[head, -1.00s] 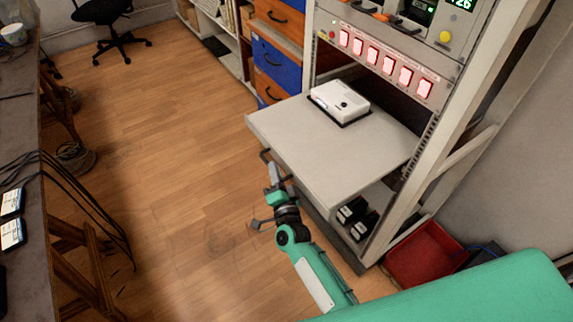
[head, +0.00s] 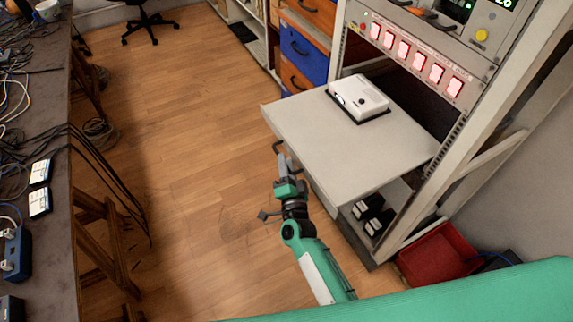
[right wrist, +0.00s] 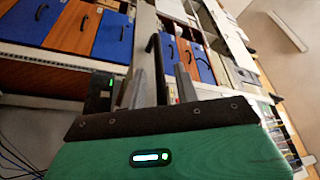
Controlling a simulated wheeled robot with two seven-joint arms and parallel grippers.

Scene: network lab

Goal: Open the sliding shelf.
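The sliding shelf (head: 335,155) is a flat grey board standing well out from the rack (head: 415,225). A white box-shaped device (head: 358,96) sits on it. The shelf's dark handle (head: 277,147) is at its front edge. My right gripper (head: 285,165) is at this handle, below and in front of the shelf's front edge. In the right wrist view, the dark handle bar (right wrist: 157,58) stands between the grey fingers of my right gripper (right wrist: 160,80), which appear closed on it. The exact contact is hard to see. My left gripper is not in view.
A cluttered desk (head: 52,250) with cables stands at the left. A red bin (head: 438,254) is on the floor beside the rack at the right. Blue and orange drawers (head: 303,52) stand behind the shelf. The wooden floor (head: 190,150) between desk and shelf is clear.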

